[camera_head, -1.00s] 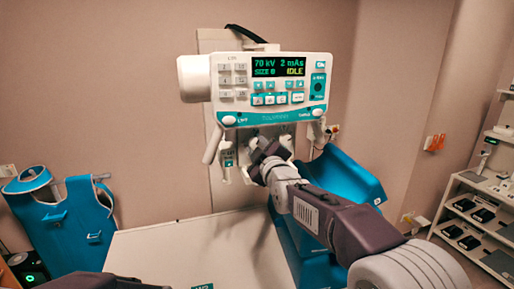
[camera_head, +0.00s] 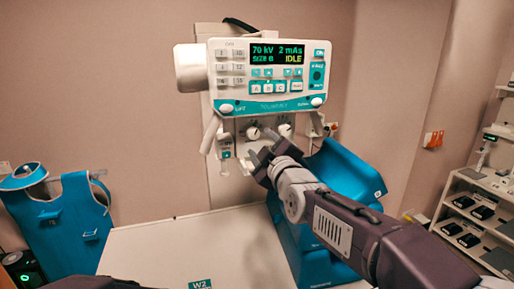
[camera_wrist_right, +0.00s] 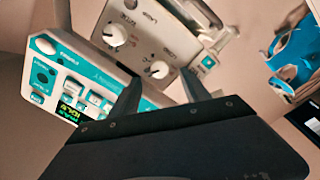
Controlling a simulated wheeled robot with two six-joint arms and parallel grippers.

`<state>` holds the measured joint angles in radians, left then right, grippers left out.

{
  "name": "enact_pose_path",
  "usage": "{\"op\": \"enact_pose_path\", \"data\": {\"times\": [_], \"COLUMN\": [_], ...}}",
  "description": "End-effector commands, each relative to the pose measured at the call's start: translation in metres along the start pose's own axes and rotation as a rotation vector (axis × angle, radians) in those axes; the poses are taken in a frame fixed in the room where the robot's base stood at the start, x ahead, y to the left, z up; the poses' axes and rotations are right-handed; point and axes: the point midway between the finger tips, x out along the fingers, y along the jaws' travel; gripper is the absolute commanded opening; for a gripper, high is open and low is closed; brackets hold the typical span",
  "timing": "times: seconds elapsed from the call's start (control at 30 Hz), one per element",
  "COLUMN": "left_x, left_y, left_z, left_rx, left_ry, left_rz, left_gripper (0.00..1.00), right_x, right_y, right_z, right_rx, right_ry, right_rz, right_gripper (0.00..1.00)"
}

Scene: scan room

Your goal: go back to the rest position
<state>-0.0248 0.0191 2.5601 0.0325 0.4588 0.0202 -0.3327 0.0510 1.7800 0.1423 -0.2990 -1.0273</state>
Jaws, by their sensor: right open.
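My right gripper (camera_head: 262,162) is open and empty in the head view. It is in front of and below the white and teal control console (camera_head: 268,80), whose screen reads 70 kV, 2 mAs, IDLE. Two round knobs (camera_head: 253,132) show on the panel just above the gripper. In the right wrist view the two dark fingers (camera_wrist_right: 163,92) stand apart with nothing between them, and the knob panel (camera_wrist_right: 150,45) lies beyond their tips. My left gripper is not in view; only a dark part shows at the bottom left edge.
A white table (camera_head: 190,248) labelled W2 fills the lower middle. A blue padded piece (camera_head: 345,172) stands close behind my right arm. A blue apron (camera_head: 70,220) hangs at left. A white shelf (camera_head: 470,215) with dark devices is at right. An orange item (camera_head: 433,139) hangs on the wall.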

Motion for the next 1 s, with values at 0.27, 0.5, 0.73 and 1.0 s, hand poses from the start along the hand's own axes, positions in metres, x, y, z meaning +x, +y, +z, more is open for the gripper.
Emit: {"op": "enact_pose_path", "data": {"times": [0.27,0.5,0.73,1.0], "left_x": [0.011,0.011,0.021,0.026], "left_y": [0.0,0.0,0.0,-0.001], "left_z": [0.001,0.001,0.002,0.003], "left_rx": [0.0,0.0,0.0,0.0], "left_ry": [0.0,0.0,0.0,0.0], "left_rz": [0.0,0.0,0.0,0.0], "left_gripper": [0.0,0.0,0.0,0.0], "right_x": [-0.025,-0.025,-0.038,-0.162], "right_y": [0.0,0.001,-0.035,-0.185], "right_z": [0.0,0.002,0.128,0.289], "right_rx": [0.0,-0.001,0.008,0.395], "right_ry": [0.0,-0.004,-0.253,-0.8], "right_rz": [-0.001,0.002,-0.08,-0.414], "right_gripper": [0.55,0.55,0.55,0.55]}}
